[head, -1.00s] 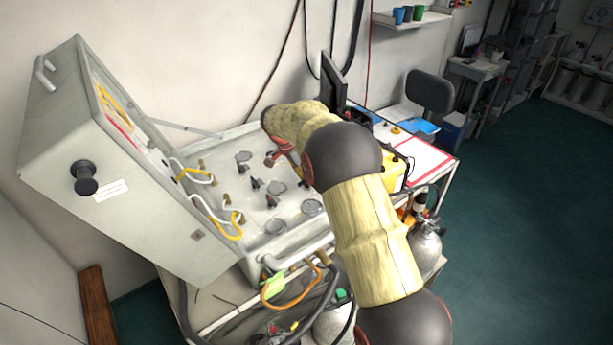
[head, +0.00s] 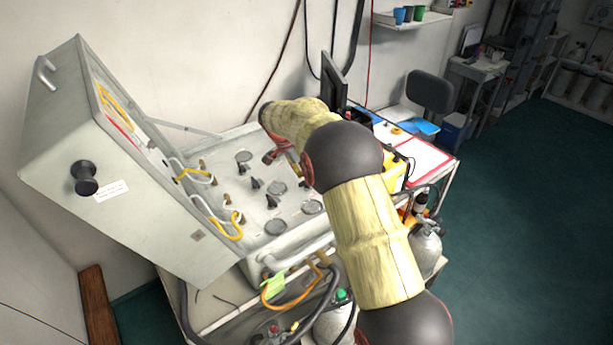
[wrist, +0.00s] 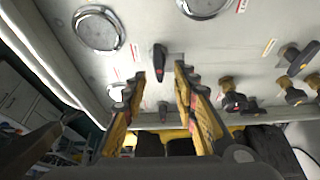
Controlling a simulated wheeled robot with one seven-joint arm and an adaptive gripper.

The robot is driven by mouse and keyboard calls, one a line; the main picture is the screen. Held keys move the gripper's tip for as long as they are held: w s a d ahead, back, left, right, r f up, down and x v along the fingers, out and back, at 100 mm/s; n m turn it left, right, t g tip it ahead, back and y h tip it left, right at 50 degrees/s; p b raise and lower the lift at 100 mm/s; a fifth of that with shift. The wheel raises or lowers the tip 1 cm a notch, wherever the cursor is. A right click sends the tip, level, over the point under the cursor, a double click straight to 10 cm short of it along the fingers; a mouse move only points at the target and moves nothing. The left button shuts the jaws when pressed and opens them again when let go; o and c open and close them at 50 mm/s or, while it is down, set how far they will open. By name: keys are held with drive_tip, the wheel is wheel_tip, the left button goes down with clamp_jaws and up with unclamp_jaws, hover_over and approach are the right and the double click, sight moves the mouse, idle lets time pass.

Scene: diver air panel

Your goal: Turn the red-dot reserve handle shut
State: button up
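The air panel (head: 290,235) lies flat in its open grey case, with several black handles on it. In the wrist view, one black handle (wrist: 160,58) stands just beyond my open fingertips, roughly in line with the gap. My gripper (wrist: 160,75) has its two yellow fingers apart, with nothing held between them. I cannot make out a red dot on any handle, so I cannot tell which one is the reserve handle. In the head view my gripper (head: 280,152) is small and partly hidden by my arm.
Round gauges (wrist: 97,30) lie near the handles. More dark knobs with brass fittings (wrist: 232,95) stand at the right in the wrist view. The raised lid (head: 135,195) and its yellow and white hoses (head: 225,228) stand left of the panel.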

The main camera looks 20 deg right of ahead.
drive_tip(key=v, duration=1)
drive_tip(key=shift+r, duration=0.25)
